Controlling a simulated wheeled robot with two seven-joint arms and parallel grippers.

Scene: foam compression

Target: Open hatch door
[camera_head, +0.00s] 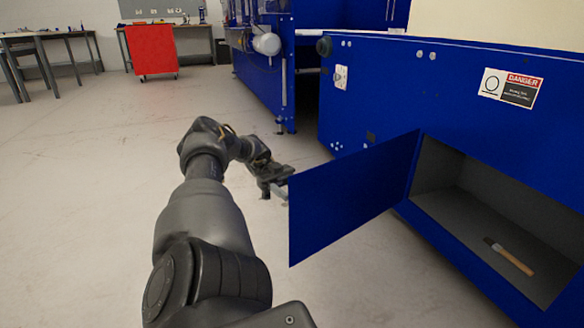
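The blue hatch door (345,198) stands swung out from the blue machine (440,100), hinged at the left side of the hatch opening (465,195). The opening shows a dark, empty-looking compartment with a tool with a wooden handle (513,260) on its floor. My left gripper (277,190) is at the door's outer left edge, partly behind it. I cannot tell whether its fingers touch the door or how far apart they are. My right gripper is not in view.
A red cart (151,50) and workbenches (50,42) stand far back at left. Another blue machine part (262,65) stands behind the near one. The pale floor (80,200) at left is clear. A danger label (511,88) is on the machine's front.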

